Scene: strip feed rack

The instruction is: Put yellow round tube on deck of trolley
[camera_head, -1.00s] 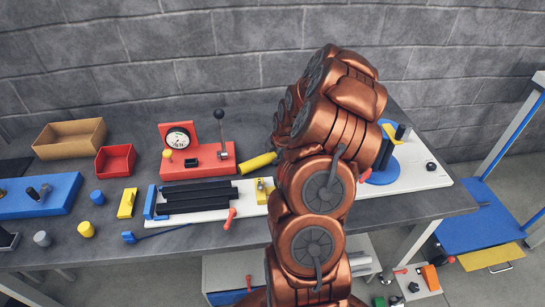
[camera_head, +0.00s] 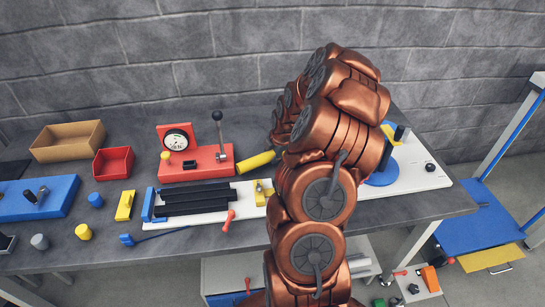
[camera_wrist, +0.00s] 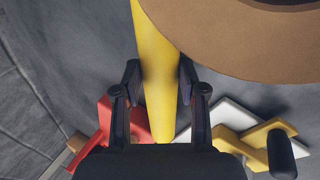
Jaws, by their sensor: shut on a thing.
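The yellow round tube (camera_head: 256,161) shows its left end in the head view, just left of my arm, near the red gauge stand. In the wrist view the tube (camera_wrist: 155,40) runs lengthwise between the dark fingers of my gripper (camera_wrist: 160,75), which is shut on it. My arm hides the gripper and the rest of the tube in the head view. I cannot tell whether the tube touches the bench. The trolley stands on the floor at the far right, with a blue deck (camera_head: 470,232) and pale uprights; the visible deck is bare.
The grey bench (camera_head: 105,255) carries a red gauge stand (camera_head: 205,163), a white strip fixture (camera_head: 215,213), and red (camera_head: 113,163) and tan (camera_head: 70,143) bins. A brown rounded shape fills the wrist view's upper right. Floor shows between bench and trolley.

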